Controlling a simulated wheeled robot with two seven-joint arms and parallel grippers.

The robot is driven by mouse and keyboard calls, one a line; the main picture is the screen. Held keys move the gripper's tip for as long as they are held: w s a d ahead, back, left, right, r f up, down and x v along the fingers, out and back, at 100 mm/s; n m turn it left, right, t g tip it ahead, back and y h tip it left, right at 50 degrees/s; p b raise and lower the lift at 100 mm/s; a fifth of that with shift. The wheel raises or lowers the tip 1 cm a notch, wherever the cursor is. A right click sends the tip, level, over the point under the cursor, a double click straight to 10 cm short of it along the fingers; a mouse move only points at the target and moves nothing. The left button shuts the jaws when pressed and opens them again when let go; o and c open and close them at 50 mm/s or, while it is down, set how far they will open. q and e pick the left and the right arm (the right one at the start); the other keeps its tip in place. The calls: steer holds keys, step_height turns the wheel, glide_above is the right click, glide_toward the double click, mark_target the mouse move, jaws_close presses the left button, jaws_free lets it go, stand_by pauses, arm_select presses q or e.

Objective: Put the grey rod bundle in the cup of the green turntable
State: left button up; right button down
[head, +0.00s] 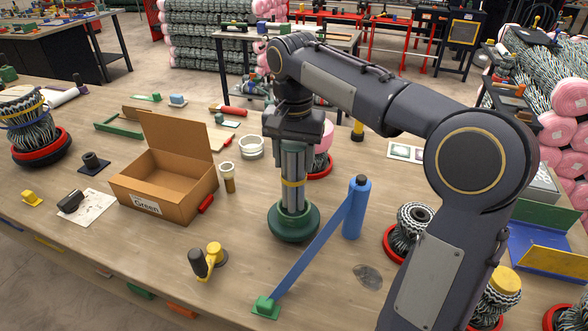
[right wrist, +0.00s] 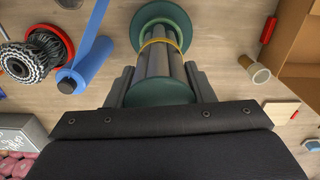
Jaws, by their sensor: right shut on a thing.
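The grey rod bundle (head: 293,172), bound with a yellow band, hangs upright below my right gripper (head: 293,143). In the right wrist view the bundle (right wrist: 157,62) sits between the two dark fingers of the gripper (right wrist: 160,82), which is shut on it near its upper end. A green disc (right wrist: 160,93) shows at the near end of the bundle. The green turntable (head: 293,226) is directly under the bundle and also shows in the right wrist view (right wrist: 160,14). The rods' lower ends meet the cup area; I cannot tell how deep they sit. My left gripper is out of view.
A blue roll (head: 356,208) stands right of the turntable, its strip running to a green block (head: 266,306). An open cardboard box (head: 165,205) and a small brown jar (head: 228,178) are to the left. A black-and-yellow tool (head: 205,261) lies in front.

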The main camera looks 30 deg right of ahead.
steer(key=shift+w+d+f, duration=0.15)
steer(key=shift+w+f, duration=0.05)
steer(key=shift+f, duration=0.1)
steer(key=shift+w+f, duration=0.15)
steer(key=shift+f, duration=1.5)
steer(key=shift+f, duration=0.2)
steer(key=c, duration=0.7)
jaws_free()
steer(key=shift+o, duration=0.2)
